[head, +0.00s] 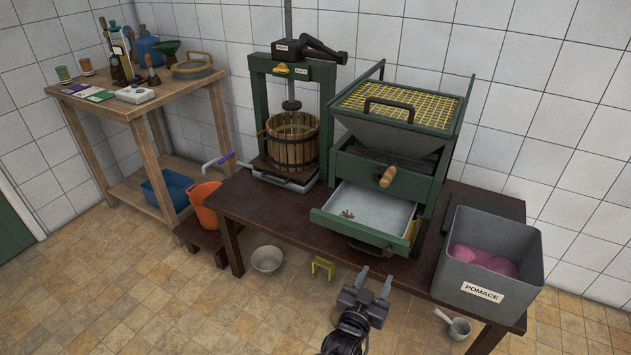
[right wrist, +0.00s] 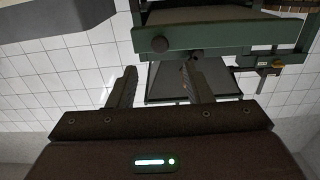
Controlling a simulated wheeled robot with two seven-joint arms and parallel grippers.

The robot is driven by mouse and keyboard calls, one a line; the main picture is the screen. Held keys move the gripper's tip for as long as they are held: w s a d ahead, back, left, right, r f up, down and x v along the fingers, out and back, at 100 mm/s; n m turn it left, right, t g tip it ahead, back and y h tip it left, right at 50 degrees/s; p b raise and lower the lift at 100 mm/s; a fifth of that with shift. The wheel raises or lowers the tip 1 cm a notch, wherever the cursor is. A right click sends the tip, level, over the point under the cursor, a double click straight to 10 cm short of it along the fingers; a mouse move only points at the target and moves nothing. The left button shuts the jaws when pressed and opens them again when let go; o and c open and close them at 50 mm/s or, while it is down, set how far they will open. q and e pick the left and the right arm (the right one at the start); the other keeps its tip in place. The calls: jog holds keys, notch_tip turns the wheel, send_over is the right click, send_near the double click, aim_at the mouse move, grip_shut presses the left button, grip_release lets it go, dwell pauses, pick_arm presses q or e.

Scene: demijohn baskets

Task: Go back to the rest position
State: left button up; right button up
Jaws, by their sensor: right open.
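My right gripper (head: 374,284) is open and empty in the head view, in front of the dark table's front edge and below the open drawer. In the right wrist view its two fingers (right wrist: 160,88) stand apart with nothing between them. The green machine (head: 391,160) with a yellow grid top stands on the table, and its drawer (head: 368,211) is pulled out with a few small brown bits in it. The underside of green framework (right wrist: 215,40) shows beyond the fingers in the right wrist view. My left gripper is in neither view.
A grey POMACE bin (head: 490,262) with pink contents stands at the table's right end. A green press (head: 291,120) with a wooden basket stands left of the machine. A bowl (head: 267,259), yellow stool (head: 323,268) and small pan (head: 457,326) are low down. Floor at front left is clear.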

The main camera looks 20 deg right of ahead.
jog(key=s+a+f+n+g+y, duration=0.1)
jog(key=s+a+f+n+y, duration=0.15)
jog(key=f, duration=0.65)
jog(key=s+a+f+n+g+y, duration=0.1)
jog(key=s+a+f+n+y, duration=0.2)
jog(key=f, duration=0.5)
jog(key=s+a+f+n+y, duration=0.1)
jog(key=s+f+n+y, duration=0.25)
jog(key=f, duration=0.55)
jog(key=s+f+n+g+y, duration=0.1)
jog(key=s+f+g, duration=0.2)
jog(key=s, duration=0.7)
jog(key=s+a+f+n+g+y, duration=0.1)
jog(key=s+f+g+y, duration=0.1)
jog(key=s+f, duration=0.5)
jog(key=s+a+f+n+g+y, duration=0.1)
jog(key=s+f+g, duration=0.2)
jog(key=s, duration=0.9)
notch_tip(320, 180, down, 3)
jog(key=shift+s+a+f+g+y, duration=0.1)
jog(key=shift+s+a+g+y, duration=0.2)
jog(key=shift+s+g, duration=0.1)
